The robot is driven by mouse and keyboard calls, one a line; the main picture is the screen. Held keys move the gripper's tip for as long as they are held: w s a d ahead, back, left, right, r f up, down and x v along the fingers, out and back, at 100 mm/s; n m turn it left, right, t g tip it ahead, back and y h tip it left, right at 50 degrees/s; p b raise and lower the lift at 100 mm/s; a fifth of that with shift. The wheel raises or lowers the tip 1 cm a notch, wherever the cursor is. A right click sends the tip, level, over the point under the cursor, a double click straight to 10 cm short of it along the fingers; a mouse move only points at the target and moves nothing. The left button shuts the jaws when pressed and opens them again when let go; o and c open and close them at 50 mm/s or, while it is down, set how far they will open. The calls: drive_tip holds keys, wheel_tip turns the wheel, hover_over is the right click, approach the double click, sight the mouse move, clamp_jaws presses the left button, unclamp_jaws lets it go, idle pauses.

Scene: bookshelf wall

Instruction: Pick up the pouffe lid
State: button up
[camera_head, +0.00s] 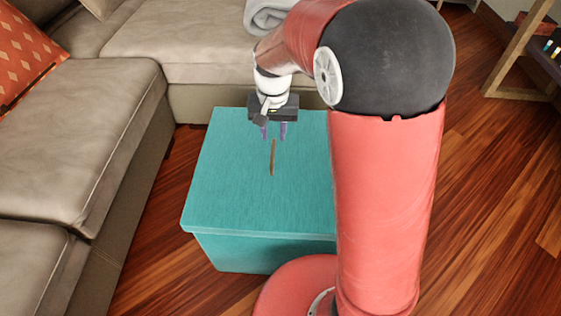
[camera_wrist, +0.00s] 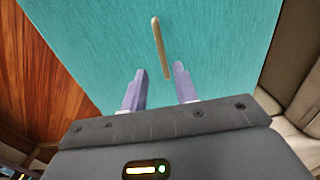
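The pouffe lid (camera_head: 235,185) is the teal top of a teal box-shaped pouffe (camera_head: 250,252), and it sits flat on the box. A thin brown handle (camera_head: 272,158) stands out in the middle of the lid. My gripper (camera_head: 273,134) hangs over the lid with its two fingers apart and nothing between them. In the wrist view the lid (camera_wrist: 210,40) fills the middle, and the handle (camera_wrist: 159,48) lies beyond the open fingertips (camera_wrist: 160,72), roughly in line with the gap. My arm hides the right side of the pouffe.
A beige sofa (camera_head: 75,130) bends around the left and back of the pouffe. An orange cushion (camera_head: 25,50) and a grey rolled cloth (camera_head: 268,15) lie on it. Wooden floor (camera_head: 490,200) is clear at the right. A wooden shelf (camera_head: 520,55) stands at the far right.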

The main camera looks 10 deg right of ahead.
sight(273, 150)
drive_tip(key=shift+w+a+f, duration=0.1)
drive_tip(key=shift+w+f, duration=0.1)
drive_tip(key=shift+f, duration=0.25)
drive_tip(key=shift+w+a+f, duration=0.1)
drive_tip(key=shift+w+f, duration=0.1)
drive_tip(key=shift+f, duration=0.25)
wheel_tip(273, 150, down, 7)
drive_tip(key=shift+f+b, duration=0.1)
drive_tip(key=shift+b, duration=0.55)
clamp_jaws()
idle(0.4)
